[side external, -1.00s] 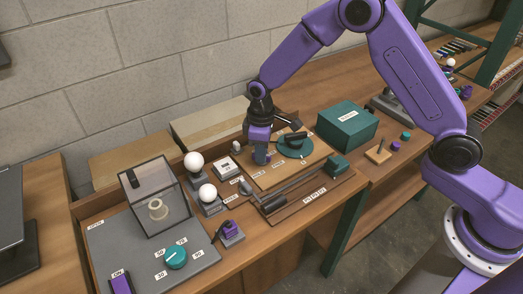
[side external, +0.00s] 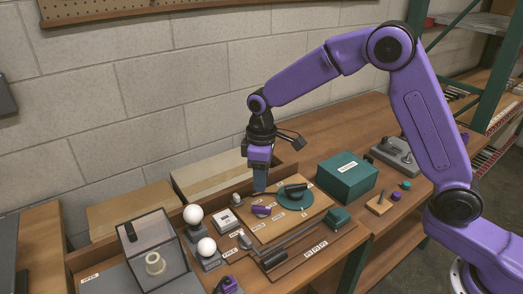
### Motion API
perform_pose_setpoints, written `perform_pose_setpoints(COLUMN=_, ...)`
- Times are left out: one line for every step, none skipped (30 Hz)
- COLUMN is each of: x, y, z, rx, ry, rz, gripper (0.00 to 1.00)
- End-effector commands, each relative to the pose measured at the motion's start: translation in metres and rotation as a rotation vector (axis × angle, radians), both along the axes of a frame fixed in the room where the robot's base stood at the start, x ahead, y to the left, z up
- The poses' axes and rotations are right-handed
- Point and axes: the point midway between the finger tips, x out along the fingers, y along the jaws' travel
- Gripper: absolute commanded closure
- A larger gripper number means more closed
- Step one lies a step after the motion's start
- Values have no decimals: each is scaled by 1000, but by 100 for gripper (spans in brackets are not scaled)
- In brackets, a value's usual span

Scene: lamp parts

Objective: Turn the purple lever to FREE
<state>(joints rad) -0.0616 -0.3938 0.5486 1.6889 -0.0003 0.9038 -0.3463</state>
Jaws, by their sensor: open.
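A purple lever (side external: 261,211) lies low on a light wooden board (side external: 255,230), left of a round teal dial with a dark handle (side external: 294,194). Small white labels sit around the lever, but their words are too small to read, so I cannot tell which mark it points to. My gripper (side external: 260,187) points down above the lever, apart from it. Its fingers are seen edge-on, open, with nothing held between them.
A teal box (side external: 346,176) stands to the right of the board. White bulbs (side external: 206,247) and a clear case (side external: 152,250) stand to the left. A dark slider panel (side external: 295,252) lies in front. Another purple part (side external: 228,285) sits at the bottom edge.

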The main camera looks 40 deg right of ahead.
Motion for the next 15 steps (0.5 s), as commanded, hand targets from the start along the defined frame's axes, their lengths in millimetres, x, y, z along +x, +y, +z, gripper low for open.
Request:
perform_pose_setpoints(x=1, y=1, z=13, rx=2, ry=-5, rz=0, gripper=58)
perform_pose_setpoints(x=1, y=1, z=19, rx=3, ry=-6, rz=1, gripper=58)
perform_pose_setpoints(x=1, y=1, z=27, rx=3, ry=-6, rz=1, gripper=58)
perform_pose_setpoints(x=1, y=1, z=33, rx=2, ry=-5, rz=1, gripper=58)
perform_pose_setpoints(x=1, y=1, z=38, rx=3, ry=-6, rz=1, gripper=58)
perform_pose_setpoints(x=1, y=1, z=46, rx=3, ry=-6, rz=1, gripper=58)
perform_pose_setpoints(x=1, y=1, z=50, rx=1, ry=-4, rz=1, gripper=58)
perform_pose_setpoints(x=0, y=1, z=55, rx=1, ry=-4, rz=1, gripper=58)
perform_pose_setpoints(x=1, y=1, z=60, rx=1, ry=-4, rz=1, gripper=58)
perform_pose_setpoints(x=1, y=1, z=64, rx=1, ry=-4, rz=1, gripper=58)
perform_pose_setpoints(x=1, y=1, z=67, rx=1, ry=-3, rz=1, gripper=58)
perform_pose_setpoints(x=0, y=0, z=70, rx=1, ry=-2, rz=1, gripper=58)
perform_pose_setpoints(x=0, y=1, z=73, rx=1, ry=-2, rz=1, gripper=58)
perform_pose_setpoints(x=0, y=1, z=75, rx=1, ry=-2, rz=1, gripper=58)
perform_pose_setpoints(x=0, y=0, z=76, rx=0, ry=-1, rz=1, gripper=58)
